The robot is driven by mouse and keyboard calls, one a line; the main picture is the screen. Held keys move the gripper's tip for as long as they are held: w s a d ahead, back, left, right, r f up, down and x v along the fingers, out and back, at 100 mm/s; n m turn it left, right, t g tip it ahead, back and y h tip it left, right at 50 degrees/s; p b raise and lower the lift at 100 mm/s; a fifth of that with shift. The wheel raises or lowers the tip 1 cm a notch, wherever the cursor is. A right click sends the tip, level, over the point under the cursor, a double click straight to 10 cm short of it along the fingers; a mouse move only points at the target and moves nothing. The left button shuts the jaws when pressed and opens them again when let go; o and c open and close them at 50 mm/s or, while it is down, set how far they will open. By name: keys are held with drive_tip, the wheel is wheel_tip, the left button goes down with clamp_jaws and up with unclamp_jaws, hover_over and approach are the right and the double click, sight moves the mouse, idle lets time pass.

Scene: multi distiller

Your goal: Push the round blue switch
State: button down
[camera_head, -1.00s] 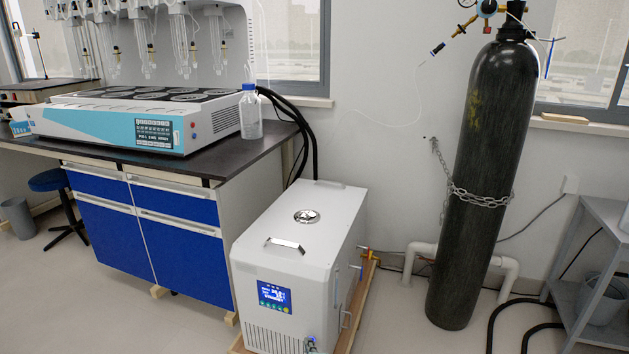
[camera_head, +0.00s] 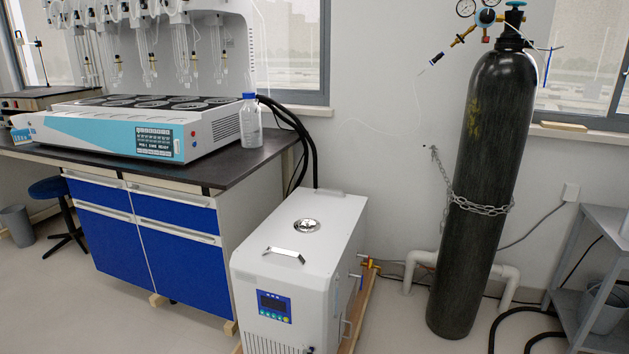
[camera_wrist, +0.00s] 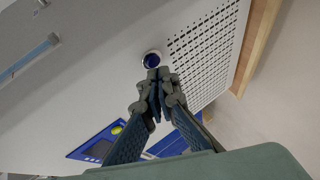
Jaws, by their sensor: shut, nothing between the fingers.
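The round blue switch (camera_wrist: 152,60) has a pale metal ring and sits on the white front face of the floor unit, beside its vent slots, in the wrist view. My gripper (camera_wrist: 155,76) is shut and empty. Its fingertips overlap the lower edge of the switch in the picture; I cannot tell whether they touch it. The white floor unit (camera_head: 290,235) stands in the middle of the head view, with a blue control panel (camera_head: 274,306) whose display is dark. The panel also shows in the wrist view (camera_wrist: 98,150), partly hidden by my fingers. My gripper is not clearly visible in the head view.
A bench with blue drawers (camera_head: 180,257) stands left of the unit and carries a distiller (camera_head: 150,125) and a bottle (camera_head: 250,122). A chained black gas cylinder (camera_head: 480,200) stands to the right, near a grey shelf (camera_head: 590,225).

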drive_tip(key=s+a+p, duration=0.1)
drive_tip(key=s+a, duration=0.1)
drive_tip(key=s, duration=0.3)
drive_tip(key=shift+s, duration=0.35)
